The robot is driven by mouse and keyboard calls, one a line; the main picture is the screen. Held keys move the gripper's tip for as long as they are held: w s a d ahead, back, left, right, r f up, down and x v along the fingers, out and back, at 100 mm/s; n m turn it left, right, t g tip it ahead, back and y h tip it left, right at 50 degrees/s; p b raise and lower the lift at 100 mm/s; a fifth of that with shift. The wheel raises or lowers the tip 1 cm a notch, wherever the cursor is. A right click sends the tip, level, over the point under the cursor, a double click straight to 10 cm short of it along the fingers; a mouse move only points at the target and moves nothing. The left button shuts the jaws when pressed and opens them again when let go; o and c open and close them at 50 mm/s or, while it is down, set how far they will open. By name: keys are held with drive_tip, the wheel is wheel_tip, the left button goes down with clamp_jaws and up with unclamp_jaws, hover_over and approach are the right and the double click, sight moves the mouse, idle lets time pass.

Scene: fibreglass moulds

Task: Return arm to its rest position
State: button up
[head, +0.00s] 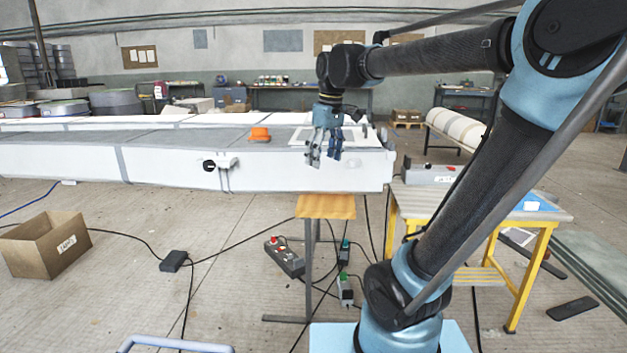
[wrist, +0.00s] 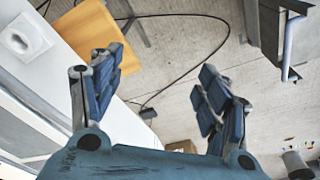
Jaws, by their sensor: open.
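My gripper (head: 323,160) hangs from my raised arm, in front of the long white mould table's front face (head: 290,175) in the head view. Its fingers point down and sit above a small stand with a wooden top (head: 325,206). In the wrist view my gripper (wrist: 158,85) has its blue-padded fingers spread wide, with nothing between them. The wooden top (wrist: 88,38) shows there behind the left finger. The arm's upper part reaches across the right of the head view.
An orange object (head: 260,134) lies on the mould table. A yellow-legged bench (head: 520,285) stands at the right. An open cardboard box (head: 48,246) is at the left. Cables, a black box (head: 173,261) and a control box (head: 284,257) lie on the floor.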

drive_tip(key=s+d+f+m, duration=0.3)
drive_tip(key=s+d+f, duration=0.2)
drive_tip(key=f, duration=0.2)
drive_tip(key=s+d+f+m, duration=0.3)
drive_tip(key=s+d+f, duration=0.2)
drive_tip(key=f, duration=0.3)
drive_tip(key=s+d+f+m+t+h, duration=0.1)
drive_tip(key=s+d+f+m, duration=0.2)
drive_tip(key=s+d+f, duration=0.3)
wheel_tip(320, 180, down, 2)
drive_tip(key=shift+s+f, duration=0.25)
drive_tip(key=shift+s, duration=0.1)
drive_tip(key=shift+w+a+f, duration=0.1)
drive_tip(key=shift+w+f, duration=0.1)
drive_tip(key=shift+w, duration=0.25)
drive_tip(key=shift+c, duration=0.6)
